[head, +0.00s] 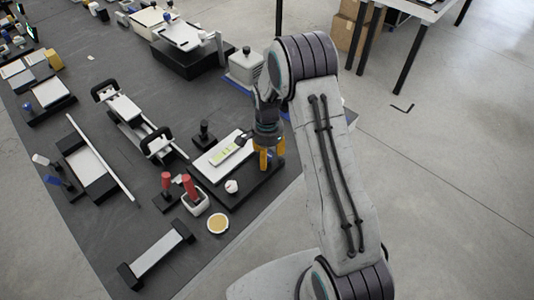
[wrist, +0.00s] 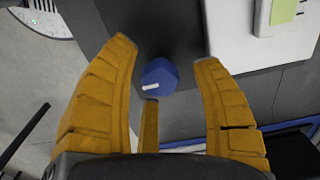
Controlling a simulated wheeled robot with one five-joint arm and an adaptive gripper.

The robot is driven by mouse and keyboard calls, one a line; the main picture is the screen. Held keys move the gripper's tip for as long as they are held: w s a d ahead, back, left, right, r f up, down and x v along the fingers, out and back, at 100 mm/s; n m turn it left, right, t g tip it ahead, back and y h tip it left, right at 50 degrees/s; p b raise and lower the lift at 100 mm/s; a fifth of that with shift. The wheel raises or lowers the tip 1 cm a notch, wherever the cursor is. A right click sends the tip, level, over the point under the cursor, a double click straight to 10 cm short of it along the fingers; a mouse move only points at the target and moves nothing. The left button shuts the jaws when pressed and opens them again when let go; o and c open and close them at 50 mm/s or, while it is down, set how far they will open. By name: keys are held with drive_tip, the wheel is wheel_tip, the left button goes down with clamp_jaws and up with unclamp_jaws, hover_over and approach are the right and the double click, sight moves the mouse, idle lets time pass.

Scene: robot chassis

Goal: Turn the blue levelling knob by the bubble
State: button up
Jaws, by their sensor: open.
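The blue knob (wrist: 159,76) with a white pointer mark shows in the wrist view between the open fingers of my gripper (wrist: 165,54). No finger clearly touches it; the middle finger's tip is close below it in the picture. In the head view my gripper (head: 268,158) points down over the right end of a dark base with a white plate (head: 213,163), and the knob is hidden there. A yellow-green strip (head: 224,153), perhaps the bubble level, lies on the plate; it also shows at the wrist view's top right (wrist: 284,10).
A white round knob (head: 231,186) and a black-handled post (head: 204,134) stand by the plate. A grey-white box (head: 246,68) stands behind my gripper. The bench edge lies close on the right.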

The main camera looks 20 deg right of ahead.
clamp_jaws()
idle(0.4)
drive_tip(key=shift+n+b, duration=0.3)
drive_tip(key=n+b, duration=0.2)
drive_tip(key=shift+f+n, duration=0.15)
drive_tip(key=shift+n, duration=0.25)
drive_tip(key=n+b, duration=0.2)
drive_tip(key=n, duration=0.4)
drive_tip(key=shift+s+b, duration=0.1)
drive_tip(key=shift+b, duration=0.2)
drive_tip(key=n+b, duration=0.1)
drive_tip(key=n, duration=0.4)
drive_tip(key=shift+n, duration=0.4)
drive_tip(key=shift+n+b, duration=0.7)
drive_tip(key=shift+n, duration=1.5)
